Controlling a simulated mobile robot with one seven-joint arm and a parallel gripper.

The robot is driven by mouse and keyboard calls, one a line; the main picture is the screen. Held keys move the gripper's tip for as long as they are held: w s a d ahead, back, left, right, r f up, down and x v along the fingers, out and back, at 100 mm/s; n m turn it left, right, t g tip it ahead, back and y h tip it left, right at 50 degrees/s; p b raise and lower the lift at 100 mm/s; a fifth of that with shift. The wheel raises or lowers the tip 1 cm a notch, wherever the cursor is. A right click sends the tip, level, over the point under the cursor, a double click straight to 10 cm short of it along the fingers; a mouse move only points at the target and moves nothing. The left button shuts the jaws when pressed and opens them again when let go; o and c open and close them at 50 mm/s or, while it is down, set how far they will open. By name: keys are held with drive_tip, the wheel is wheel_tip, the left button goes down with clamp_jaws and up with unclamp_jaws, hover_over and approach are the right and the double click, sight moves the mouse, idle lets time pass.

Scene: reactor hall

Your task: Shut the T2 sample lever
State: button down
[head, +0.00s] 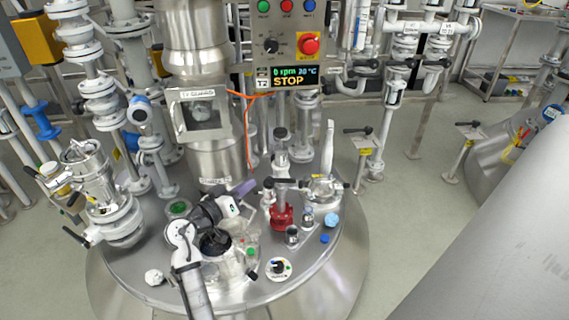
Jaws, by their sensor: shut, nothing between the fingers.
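My gripper (246,190) is at the end of my white and black arm, over the steel vessel lid (340,255). Its grey-purple fingers look closed and hold nothing visible. They point up and right, towards a red valve (283,216) with a dark crossbar handle (290,184) that lies roughly level. A gap shows between the fingers and this handle. I cannot read a sample label, so I cannot tell for sure which handle is the T2 sample lever. A T2 plate (262,84) is on the control box above the lid.
The control box (287,45) shows STOP. A framed window (200,113) and an orange cable (249,130) are behind my gripper. A black-handled valve (113,212) is at the left. Small caps and a round dial (278,269) lie at the front. Floor (415,215) is free at right.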

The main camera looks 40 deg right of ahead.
drive_tip(key=p, duration=0.2)
hover_over(281, 180)
drive_tip(key=w+v, duration=0.1)
drive_tip(key=v, duration=0.2)
drive_tip(key=f, duration=0.1)
drive_tip(key=s+f, duration=0.1)
drive_tip(key=f+p, duration=0.1)
drive_tip(key=f, duration=0.1)
drive_tip(key=shift+s+d, duration=0.35)
drive_tip(key=shift+f, duration=0.1)
drive_tip(key=shift+s+f+m+b, duration=0.15)
drive_tip(key=shift+m+b, duration=0.15)
drive_tip(key=shift+b, duration=0.55)
